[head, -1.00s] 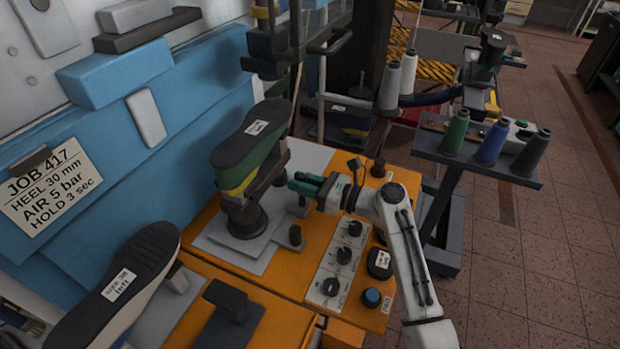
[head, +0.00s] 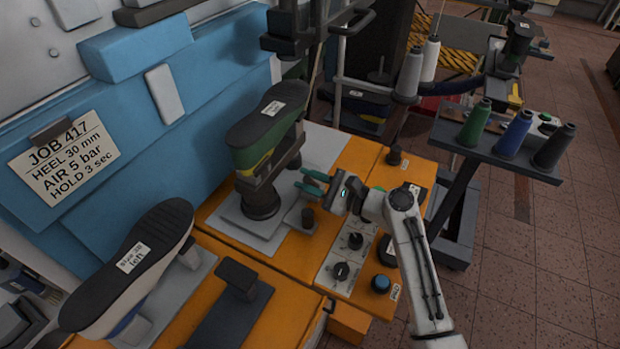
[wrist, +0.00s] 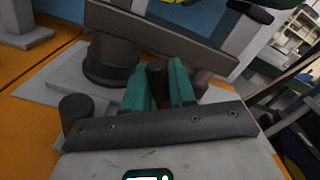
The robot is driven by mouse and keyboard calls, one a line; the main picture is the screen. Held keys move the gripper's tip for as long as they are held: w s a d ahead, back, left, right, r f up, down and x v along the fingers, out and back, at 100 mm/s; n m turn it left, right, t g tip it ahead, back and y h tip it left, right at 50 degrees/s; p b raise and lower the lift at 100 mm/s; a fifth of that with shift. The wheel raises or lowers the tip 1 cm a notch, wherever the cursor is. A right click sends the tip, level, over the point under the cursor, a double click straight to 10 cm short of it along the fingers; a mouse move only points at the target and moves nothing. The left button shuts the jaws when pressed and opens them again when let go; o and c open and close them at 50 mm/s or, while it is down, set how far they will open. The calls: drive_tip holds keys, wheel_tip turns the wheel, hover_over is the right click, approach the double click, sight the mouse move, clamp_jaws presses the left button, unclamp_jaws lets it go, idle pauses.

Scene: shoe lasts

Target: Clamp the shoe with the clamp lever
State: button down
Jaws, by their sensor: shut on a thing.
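A shoe with a black sole and green and yellow sides (head: 268,115) sits sole up on a dark clamp stand (head: 262,195), which stands on a grey plate. My gripper (head: 312,182) has green fingers and reaches in from the right, beside the stand and below the shoe. In the wrist view the fingers (wrist: 163,82) are on either side of a dark upright handle (wrist: 155,76), which looks like the clamp lever. They are shut on it. Its lower part is hidden behind the gripper body. The stand's dark bar (wrist: 165,35) runs just behind the fingers.
A short dark post (head: 307,218) stands close below my gripper. A control panel with knobs (head: 341,271) lies to the right. Another upturned shoe (head: 130,268) labelled left is at the lower left. A thread rack (head: 497,150) stands at the right.

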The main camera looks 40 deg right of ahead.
drive_tip(key=shift+f, duration=0.15)
drive_tip(key=c, duration=1.1)
unclamp_jaws()
drive_tip(key=shift+o, duration=0.2)
drive_tip(key=b+v, duration=0.1)
drive_tip(key=v, duration=1)
